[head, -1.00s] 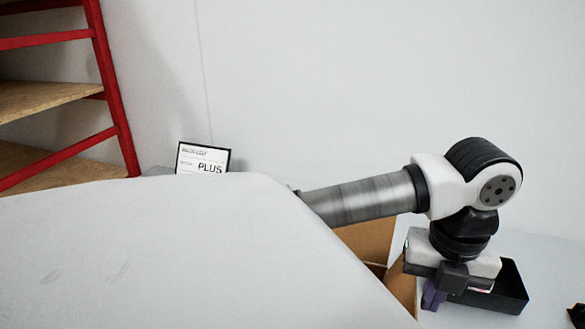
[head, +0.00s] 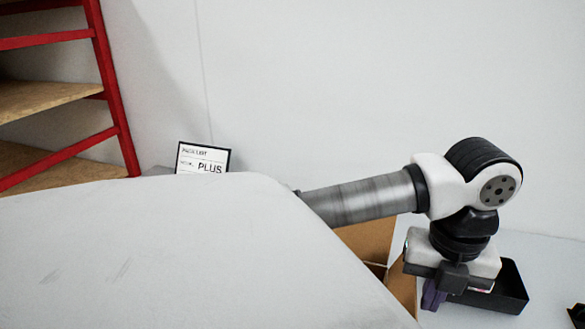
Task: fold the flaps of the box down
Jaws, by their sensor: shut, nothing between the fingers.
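The cardboard box (head: 366,240) shows only in part. My arm and a large pale surface of my own body in the foreground hide most of it. A tan flap (head: 403,287) slants up at its right side. My gripper (head: 432,297) points down just right of this flap. Its dark purple fingers are shut and empty. The fingers look close to the flap, but I cannot tell whether they touch it. The box's other flaps are hidden.
A black open tray (head: 505,290) stands on the pale table (head: 552,262), right of and behind my gripper. A pack list sign reading PLUS (head: 203,159) stands at the back. A red-framed shelf (head: 112,90) is at left. A small dark object (head: 577,314) lies at the right edge.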

